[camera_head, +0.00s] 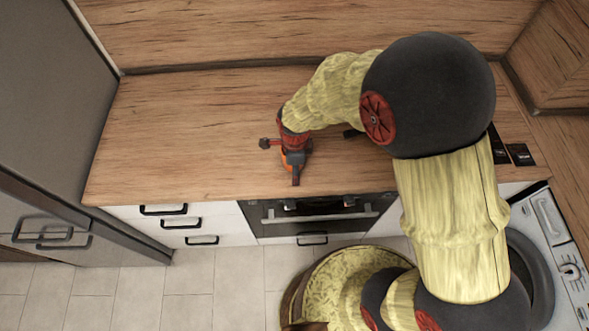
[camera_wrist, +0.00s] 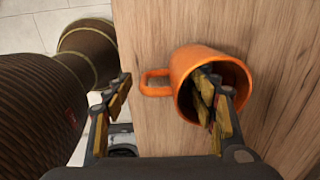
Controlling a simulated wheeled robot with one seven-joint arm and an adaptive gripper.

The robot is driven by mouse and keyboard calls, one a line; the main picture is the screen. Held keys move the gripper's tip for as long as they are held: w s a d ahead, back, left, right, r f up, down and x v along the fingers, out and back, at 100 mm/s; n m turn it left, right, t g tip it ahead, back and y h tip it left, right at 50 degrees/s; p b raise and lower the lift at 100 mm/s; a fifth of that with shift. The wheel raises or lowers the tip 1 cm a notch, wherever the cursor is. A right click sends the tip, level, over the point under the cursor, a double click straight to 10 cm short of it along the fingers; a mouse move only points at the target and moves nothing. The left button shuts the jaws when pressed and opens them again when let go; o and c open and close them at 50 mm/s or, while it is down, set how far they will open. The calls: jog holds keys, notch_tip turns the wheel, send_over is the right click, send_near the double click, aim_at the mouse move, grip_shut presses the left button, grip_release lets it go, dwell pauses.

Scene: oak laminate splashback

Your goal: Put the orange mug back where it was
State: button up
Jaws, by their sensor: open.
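The orange mug (camera_wrist: 183,72) is on the wooden counter near its front edge, with its opening turned toward the wrist camera and its handle pointing left in that view. My gripper (camera_wrist: 163,84) is open at the mug. One finger reaches inside the mug's opening; the other is outside, beyond the handle, so the handle-side wall lies between them. I cannot tell whether either finger touches the mug. In the head view my gripper (camera_head: 285,154) covers much of the mug, and only a bit of orange shows.
The wooden counter (camera_head: 180,130) is clear to the left of my gripper. A wood splashback (camera_head: 240,30) rises behind it. A tall grey fridge (camera_head: 50,90) stands at the left. An oven (camera_head: 320,212) is below the front edge. Dark pads (camera_head: 520,154) lie at the right.

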jog(key=r, duration=0.6)
jog(key=r+p, duration=0.1)
jog(key=r, duration=0.3)
jog(key=shift+s, duration=0.3)
jog(key=shift+d+r, duration=0.1)
jog(key=shift+r, duration=0.25)
jog(key=s+d+r+n+t, duration=0.2)
jog(key=s+d+r+n, duration=0.5)
jog(key=r+n, duration=0.2)
jog(key=s+d+r+n+t, duration=0.3)
jog(key=s+d+r+n, duration=0.4)
jog(key=r, duration=0.6)
jog(key=shift+d+n, duration=0.15)
jog(key=shift+n, duration=1.05)
notch_tip(320, 180, down, 8)
jog(key=b, duration=0.7)
jog(key=shift+r+b, duration=0.15)
jog(key=shift+b, duration=0.25)
